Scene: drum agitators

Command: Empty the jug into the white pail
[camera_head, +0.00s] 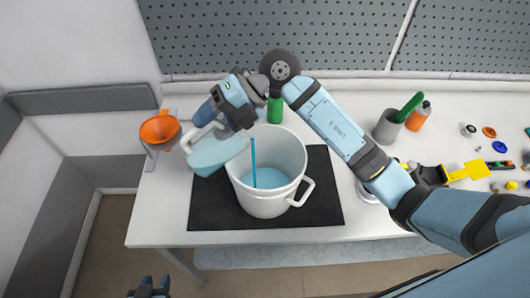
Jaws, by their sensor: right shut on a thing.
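The white pail (265,208) stands upright on a black mat, with light blue liquid (268,178) inside. The jug (215,154) is pale and translucent, holds light blue liquid, and is tilted above the pail's left rim. A thin blue stream (253,160) falls from its right end into the pail. My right gripper (207,122) is shut on the jug near its handle; the fingertips are partly hidden by the gripper's body. My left gripper (153,287) is at the bottom edge, in front of the table, empty, its fingers apart.
The black mat (320,205) lies under the pail. An orange funnel (160,128) is on a stand at the left. A green bottle (275,110) stands behind the pail. A grey cup (386,127), an orange bottle (419,117) and small coloured parts are at the right.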

